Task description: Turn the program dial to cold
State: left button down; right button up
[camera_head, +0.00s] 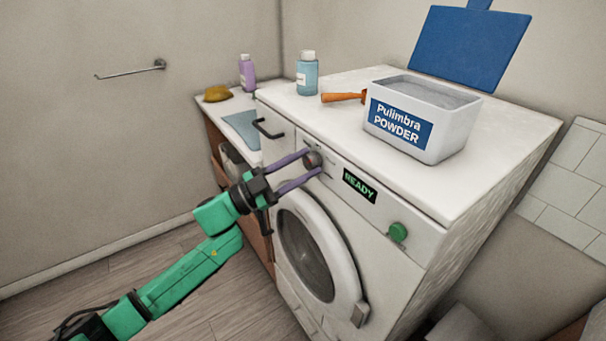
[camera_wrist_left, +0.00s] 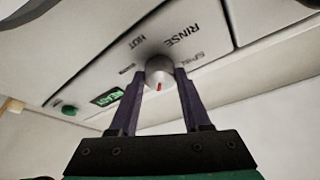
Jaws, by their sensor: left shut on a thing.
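The program dial (camera_head: 312,159) is a small grey knob on the washing machine's front panel, left of the display. In the left wrist view the dial (camera_wrist_left: 159,68) has a red mark on its face, pointing toward the bottom of the picture. Labels reading HOT, RINSE and SPIN stand around it; a smaller label beside HOT is too small to read. My left gripper (camera_head: 310,164) is shut on the dial, one purple finger on each side; the fingers also show in the left wrist view (camera_wrist_left: 159,84). My right gripper is not in view.
A display (camera_head: 359,187) reading READY and a green button (camera_head: 398,232) are right of the dial. The round door (camera_head: 305,255) is below. A drawer handle (camera_head: 268,129) is left. A powder box (camera_head: 410,148), an orange-handled tool (camera_head: 343,97) and a blue bottle (camera_head: 307,75) are on top.

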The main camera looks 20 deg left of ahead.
pick_arm(q)
jog(key=shift+a+m+g+b, duration=0.1)
jog(key=shift+m+g+b, duration=0.8)
jog(key=shift+m, duration=1.3)
jog(key=shift+c, duration=1.8)
grip_release()
jog(key=shift+s+a+f, duration=0.2)
jog(key=shift+a+f, duration=0.05)
jog(key=shift+a, duration=0.1)
jog(key=b+v, duration=0.3)
jog(key=v, duration=1)
jog(key=shift+a+b, duration=0.3)
jog(key=shift+b, duration=0.1)
